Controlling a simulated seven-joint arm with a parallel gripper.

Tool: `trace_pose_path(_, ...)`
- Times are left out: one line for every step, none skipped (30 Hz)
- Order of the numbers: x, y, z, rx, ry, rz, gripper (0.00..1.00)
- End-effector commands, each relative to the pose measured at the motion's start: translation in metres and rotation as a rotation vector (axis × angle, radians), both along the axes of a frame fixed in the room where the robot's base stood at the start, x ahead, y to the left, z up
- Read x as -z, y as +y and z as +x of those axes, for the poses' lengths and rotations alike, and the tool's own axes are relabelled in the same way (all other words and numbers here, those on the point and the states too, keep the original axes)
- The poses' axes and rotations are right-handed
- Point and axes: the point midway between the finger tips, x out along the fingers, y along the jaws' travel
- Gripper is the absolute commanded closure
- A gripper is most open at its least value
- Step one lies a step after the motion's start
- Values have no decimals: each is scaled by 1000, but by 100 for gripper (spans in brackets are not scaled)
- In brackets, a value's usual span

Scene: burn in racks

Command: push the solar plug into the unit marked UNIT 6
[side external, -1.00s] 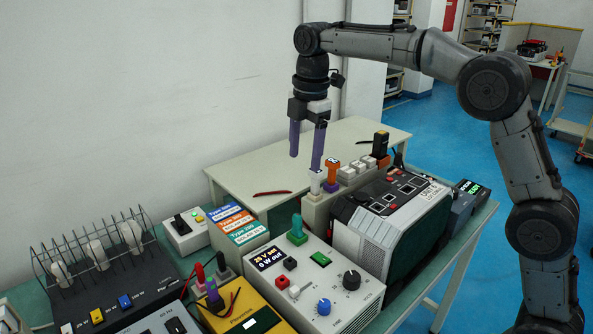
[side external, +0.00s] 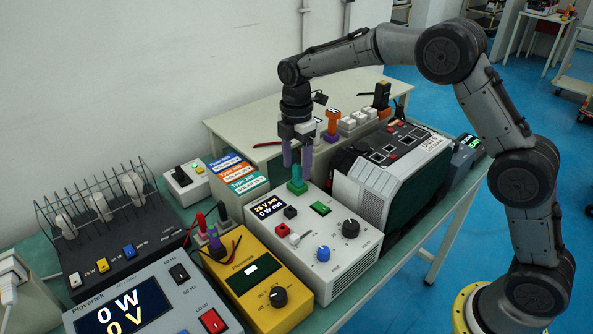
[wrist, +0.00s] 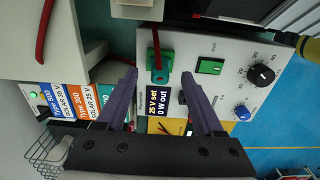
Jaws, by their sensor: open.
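A green plug (side external: 297,186) stands upright in the top of the white supply box (side external: 335,245), whose display reads 25 V set, 0 W out. I take it for the solar plug, but no label on it is readable. In the wrist view the green plug (wrist: 160,66) has a red lead. My gripper (side external: 297,165) is open and empty, its purple fingers pointing down just above the plug. In the wrist view my gripper (wrist: 159,80) has its fingertips apart on either side of the plug's line. The large black and white unit (side external: 390,170) has a marking that looks like UNIT; its number is unclear.
A yellow meter (side external: 265,285), coloured label cards (side external: 240,175) and a wire rack (side external: 100,200) crowd the left. The back table (side external: 240,125) is mostly bare.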

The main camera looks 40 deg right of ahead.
Motion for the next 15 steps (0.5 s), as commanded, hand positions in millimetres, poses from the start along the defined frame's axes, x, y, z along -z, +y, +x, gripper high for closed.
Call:
trace_pose_path(8, 0, -1, 0, 3, 0, 31)
trace_pose_path(11, 0, -1, 0, 3, 0, 31)
trace_pose_path(14, 0, 0, 0, 1, 0, 31)
trace_pose_path(17, 0, 0, 0, 1, 0, 31)
trace_pose_path(19, 0, 0, 0, 1, 0, 31)
trace_pose_path(21, 0, 0, 0, 0, 0, 31)
trace_pose_path(23, 0, 0, 0, -1, 0, 31)
trace_pose_path(24, 0, 0, 0, -1, 0, 31)
trace_pose_path(25, 0, 0, 0, -1, 0, 31)
trace_pose_path(26, 0, 0, 0, -1, 0, 31)
trace_pose_path(26, 0, 0, 0, -1, 0, 31)
trace_pose_path(26, 0, 0, 0, -1, 0, 31)
trace_pose_path(26, 0, 0, 0, -1, 0, 31)
trace_pose_path(26, 0, 0, 0, -1, 0, 31)
trace_pose_path(26, 0, 0, 0, -1, 0, 31)
